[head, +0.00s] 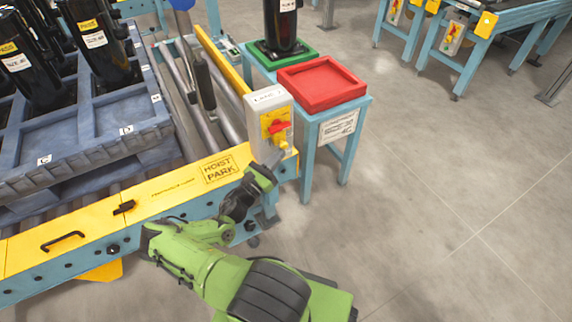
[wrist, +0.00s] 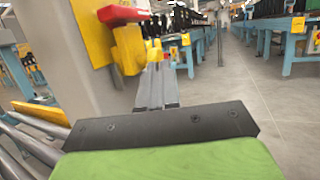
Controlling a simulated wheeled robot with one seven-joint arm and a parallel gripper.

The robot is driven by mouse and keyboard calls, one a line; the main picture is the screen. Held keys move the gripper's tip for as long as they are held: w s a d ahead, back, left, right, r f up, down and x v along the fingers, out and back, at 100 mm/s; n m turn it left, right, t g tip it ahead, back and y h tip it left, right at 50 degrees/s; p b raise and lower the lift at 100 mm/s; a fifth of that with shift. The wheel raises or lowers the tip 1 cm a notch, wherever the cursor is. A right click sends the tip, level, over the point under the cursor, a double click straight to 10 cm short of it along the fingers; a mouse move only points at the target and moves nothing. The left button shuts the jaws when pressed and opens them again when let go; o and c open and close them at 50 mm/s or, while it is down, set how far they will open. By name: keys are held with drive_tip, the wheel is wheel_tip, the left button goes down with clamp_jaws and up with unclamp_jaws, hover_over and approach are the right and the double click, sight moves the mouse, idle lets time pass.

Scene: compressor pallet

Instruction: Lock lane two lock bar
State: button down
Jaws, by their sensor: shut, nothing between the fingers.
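A grey box with a "LANE" label (head: 264,97) stands at the end of the roller lane; the label's number is hard to read. On its front is a yellow plate with a red handle (head: 279,127) and a yellow piece below it (head: 282,142). The wrist view shows the red handle (wrist: 118,14) and the yellow piece (wrist: 130,46) close up. My gripper (head: 276,158) is just below them, fingers together and empty. In the wrist view the fingertips (wrist: 157,72) point toward the yellow piece; I cannot tell whether they touch. No separate lock bar is clearly identifiable.
A yellow beam marked "HOIST PARK" (head: 150,195) runs along the front, beside my arm. A blue divided pallet (head: 120,130) holding black compressors (head: 102,55) lies left. A red tray (head: 322,83) and green tray (head: 264,57) sit on a stand right.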

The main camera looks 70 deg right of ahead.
drive_tip(key=d+f+b+v, duration=0.1)
drive_tip(key=f+b+v, duration=0.1)
drive_tip(key=v, duration=1.1)
drive_tip(key=shift+f, duration=0.3)
